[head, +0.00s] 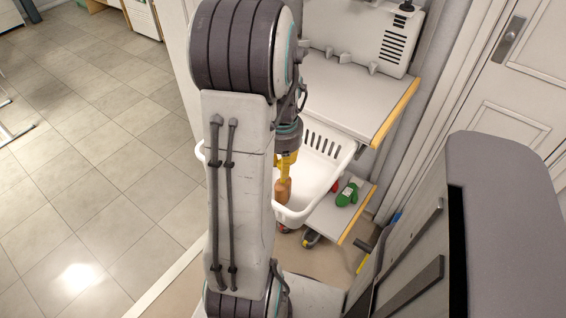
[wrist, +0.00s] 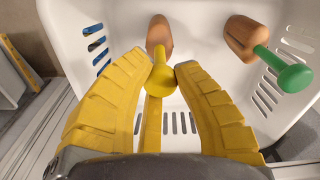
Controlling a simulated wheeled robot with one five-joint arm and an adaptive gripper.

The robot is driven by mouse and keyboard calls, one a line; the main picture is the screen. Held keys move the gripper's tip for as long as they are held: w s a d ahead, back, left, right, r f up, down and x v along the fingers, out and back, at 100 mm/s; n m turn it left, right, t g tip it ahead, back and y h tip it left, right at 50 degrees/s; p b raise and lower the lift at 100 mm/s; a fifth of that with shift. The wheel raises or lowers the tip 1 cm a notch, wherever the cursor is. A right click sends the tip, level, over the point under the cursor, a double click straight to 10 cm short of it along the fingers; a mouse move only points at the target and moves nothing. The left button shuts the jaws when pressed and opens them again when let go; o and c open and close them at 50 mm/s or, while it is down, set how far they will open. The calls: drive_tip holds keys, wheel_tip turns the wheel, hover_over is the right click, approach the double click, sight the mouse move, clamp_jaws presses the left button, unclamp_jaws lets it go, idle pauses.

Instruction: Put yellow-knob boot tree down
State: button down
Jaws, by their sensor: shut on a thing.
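The yellow-knob boot tree (wrist: 159,36) has a brown wooden body and a yellow knob, seen between my fingertips in the wrist view. My gripper (wrist: 163,70) is shut on it at the knob. In the head view the wooden body (head: 283,191) hangs below my gripper (head: 288,160), by the white basket (head: 326,172). The wrist view shows it over the basket's inside; I cannot tell whether it touches the basket. A second boot tree with a green knob (wrist: 240,38) is in the basket, to the right. My arm hides the basket's left part in the head view.
A white shelf (head: 345,98) with a yellow edge stands behind the basket. A lower shelf (head: 330,222) to the right holds a green item (head: 347,195) and a small red one. A white door (head: 505,105) is at the right. Tiled floor (head: 85,150) is open at the left.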

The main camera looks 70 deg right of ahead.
drive_tip(key=shift+f, duration=0.15)
drive_tip(key=c, duration=1.1)
unclamp_jaws()
drive_tip(key=shift+r, duration=0.2)
